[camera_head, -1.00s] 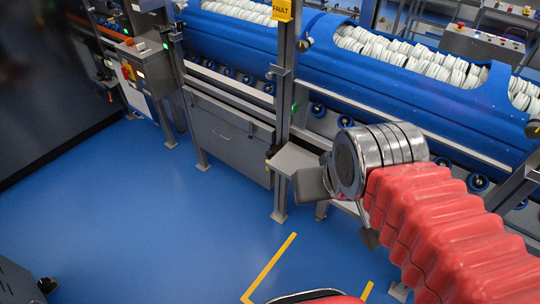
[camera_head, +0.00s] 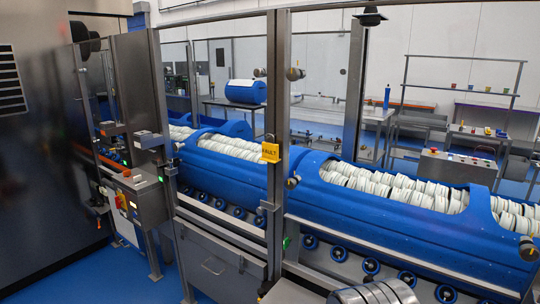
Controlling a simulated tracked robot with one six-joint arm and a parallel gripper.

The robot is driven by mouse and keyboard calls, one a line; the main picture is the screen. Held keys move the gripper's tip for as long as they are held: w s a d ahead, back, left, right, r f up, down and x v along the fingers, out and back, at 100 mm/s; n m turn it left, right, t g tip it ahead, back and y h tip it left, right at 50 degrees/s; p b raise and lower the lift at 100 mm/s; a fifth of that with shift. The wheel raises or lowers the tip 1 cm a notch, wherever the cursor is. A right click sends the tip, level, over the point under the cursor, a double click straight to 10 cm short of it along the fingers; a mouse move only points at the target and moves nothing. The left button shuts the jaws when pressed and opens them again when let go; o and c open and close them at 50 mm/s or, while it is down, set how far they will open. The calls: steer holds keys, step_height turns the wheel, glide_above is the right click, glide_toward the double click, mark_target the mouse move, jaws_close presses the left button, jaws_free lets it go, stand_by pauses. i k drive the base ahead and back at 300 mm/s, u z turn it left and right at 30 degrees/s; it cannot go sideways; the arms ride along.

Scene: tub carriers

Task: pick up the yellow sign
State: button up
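The yellow sign (camera_head: 270,152), lettered FAULT, hangs upright on a grey metal post of the guard frame, near the middle of the camera view. It faces me and nothing covers it. My gripper's fingers are not in view. Only the top of a round metal joint of my arm shows at the bottom edge, below and to the right of the sign.
Blue tub carriers (camera_head: 400,222) filled with white pieces run behind the grey post (camera_head: 277,205). A control box (camera_head: 455,167) stands at the right. A dark machine (camera_head: 45,160) fills the left side. Blue floor (camera_head: 125,285) shows at lower left.

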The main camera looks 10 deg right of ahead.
mark_target(270, 151)
steer(key=z, duration=1.65)
steer(key=i, duration=0.85)
steer(key=u, duration=1.25)
